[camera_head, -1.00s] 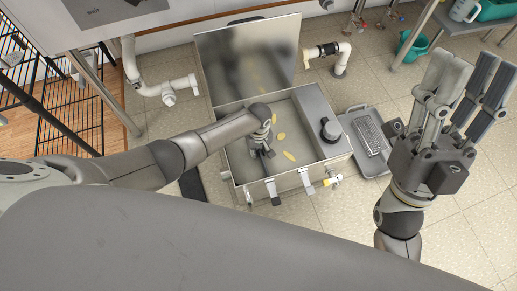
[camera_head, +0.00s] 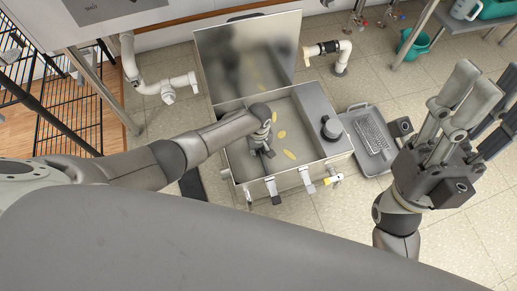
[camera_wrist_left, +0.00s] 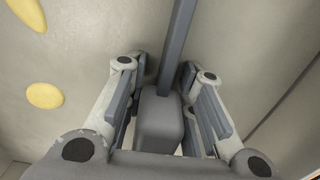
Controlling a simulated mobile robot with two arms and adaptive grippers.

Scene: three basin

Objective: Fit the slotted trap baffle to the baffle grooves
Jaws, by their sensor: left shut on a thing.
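The steel trap basin (camera_head: 240,165) stands open on the floor. My left gripper (camera_head: 262,150) reaches down inside it, left of the middle. In the left wrist view the gripper's fingers (camera_wrist_left: 167,75) are closed around a narrow dark grey bar (camera_wrist_left: 182,40), seen nearly edge-on; it appears to be the slotted trap baffle. Its slots and lower part are hidden, and in the head view my arm and gripper cover most of it. The baffle grooves cannot be made out. My right gripper (camera_head: 475,105) is open and empty, raised right of the basin.
Yellow pieces (camera_head: 289,154) lie in the basin. Its raised lid (camera_head: 248,60) stands at the back, and a grey box section with a dark cap (camera_head: 331,128) fills its right side. Latches (camera_head: 307,179) hang on the front wall. A grey tray (camera_head: 352,118) with a grate lies to the right.

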